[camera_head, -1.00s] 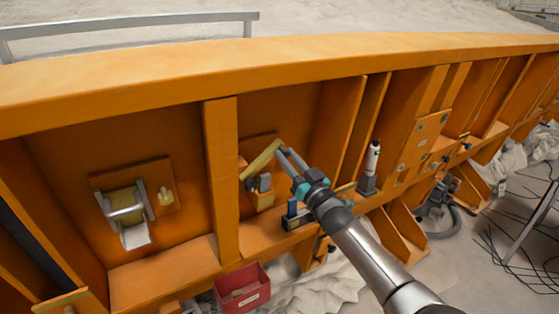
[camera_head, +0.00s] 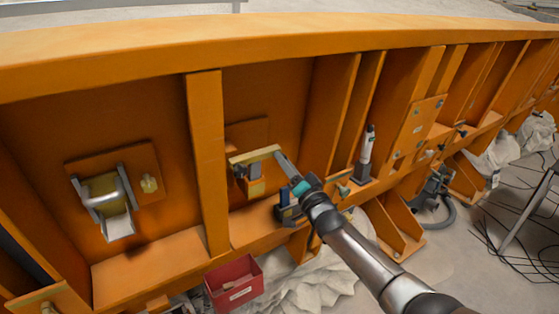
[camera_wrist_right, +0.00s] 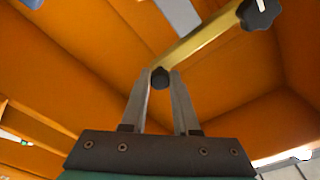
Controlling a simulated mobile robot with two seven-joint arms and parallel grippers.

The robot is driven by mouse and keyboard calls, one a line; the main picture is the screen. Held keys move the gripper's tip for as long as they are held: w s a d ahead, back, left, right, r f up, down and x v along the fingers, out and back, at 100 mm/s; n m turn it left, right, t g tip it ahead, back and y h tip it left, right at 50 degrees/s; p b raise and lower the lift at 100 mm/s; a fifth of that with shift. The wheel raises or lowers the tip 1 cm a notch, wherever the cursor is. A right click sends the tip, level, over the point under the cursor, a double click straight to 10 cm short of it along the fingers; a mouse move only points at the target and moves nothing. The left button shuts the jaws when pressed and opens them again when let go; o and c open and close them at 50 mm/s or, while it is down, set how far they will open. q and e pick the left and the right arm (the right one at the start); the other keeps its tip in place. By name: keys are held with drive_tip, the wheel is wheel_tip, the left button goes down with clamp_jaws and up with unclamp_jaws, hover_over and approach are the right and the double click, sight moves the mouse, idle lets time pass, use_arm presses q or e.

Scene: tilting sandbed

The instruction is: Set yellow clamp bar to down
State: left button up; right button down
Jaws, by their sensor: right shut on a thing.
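The yellow clamp bar (camera_head: 254,155) is on a bracket (camera_head: 250,180) in the orange bay right of the middle rib. In the head view it is nearly level, its right end slightly higher. My right gripper (camera_head: 279,155) reaches in from the lower right to that right end. In the right wrist view the bar (camera_wrist_right: 208,40) runs from a black knob (camera_wrist_right: 160,78) to a larger dark knob (camera_wrist_right: 258,13). There my right gripper (camera_wrist_right: 162,75) is shut on the knob at the near end. My left gripper is not in view.
A latch with a metal handle (camera_head: 103,195) is in the left bay. A red bin (camera_head: 234,284) hangs below the lower orange beam. An orange rib (camera_head: 208,160) stands left of the bar.

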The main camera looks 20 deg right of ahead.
drive_tip(key=shift+f, duration=0.25)
drive_tip(key=c, duration=0.9)
unclamp_jaws()
drive_tip(key=shift+c, duration=0.2)
drive_tip(key=shift+r, duration=0.1)
drive_tip(key=p+v, duration=0.1)
drive_tip(key=v, duration=1.4)
drive_tip(key=shift+s, duration=0.1)
